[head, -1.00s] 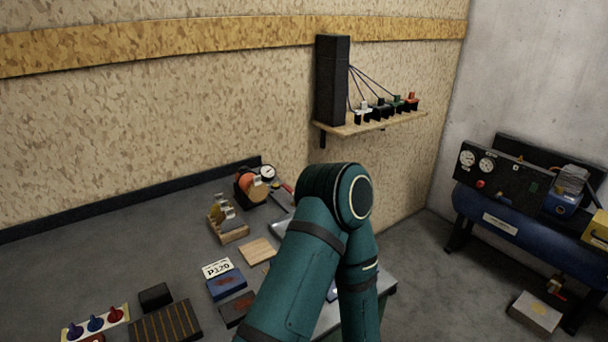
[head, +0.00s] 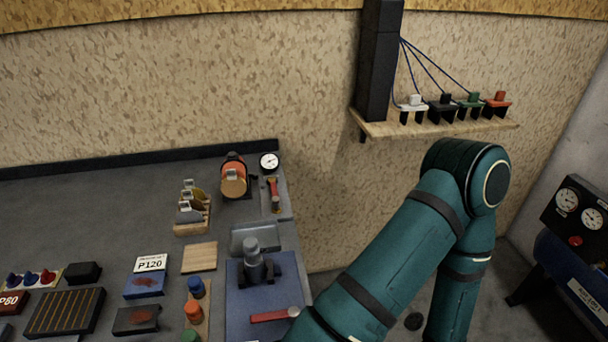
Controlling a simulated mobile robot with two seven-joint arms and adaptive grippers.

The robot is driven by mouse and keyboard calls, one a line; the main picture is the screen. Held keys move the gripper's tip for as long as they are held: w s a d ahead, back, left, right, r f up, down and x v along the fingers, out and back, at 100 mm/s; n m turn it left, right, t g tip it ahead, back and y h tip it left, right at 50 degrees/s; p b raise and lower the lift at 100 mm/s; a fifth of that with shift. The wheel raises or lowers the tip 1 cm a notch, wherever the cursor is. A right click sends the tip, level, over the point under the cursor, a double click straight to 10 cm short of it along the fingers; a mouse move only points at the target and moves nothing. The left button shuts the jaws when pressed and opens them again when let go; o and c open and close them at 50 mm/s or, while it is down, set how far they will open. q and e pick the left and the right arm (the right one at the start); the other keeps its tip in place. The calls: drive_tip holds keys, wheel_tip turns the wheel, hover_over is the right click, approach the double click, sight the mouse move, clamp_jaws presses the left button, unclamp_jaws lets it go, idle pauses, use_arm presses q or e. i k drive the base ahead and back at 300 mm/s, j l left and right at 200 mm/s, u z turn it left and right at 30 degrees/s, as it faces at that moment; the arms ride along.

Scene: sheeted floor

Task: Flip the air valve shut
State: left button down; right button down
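A small brass-coloured fitting with a red lever (head: 274,197) sits on a grey strip at the bench's right rear edge and looks like the air valve. The lever lies roughly front to back, in line with the strip. A round white gauge (head: 269,162) stands just behind it. My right arm, teal, bends across the lower right, well to the right of the valve. Its gripper is below the frame, and my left gripper is not in view either.
An orange-and-black reel (head: 234,177) stands left of the valve. In front are a grey tray (head: 255,238) and a blue mat (head: 238,325) with a grey tool and a red-handled item. A compressor (head: 575,265) stands at right. A wall shelf (head: 440,126) holds several coloured clips.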

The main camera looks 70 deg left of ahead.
sight(276, 199)
drive_tip(key=i, duration=1.1)
drive_tip(key=u, duration=2.05)
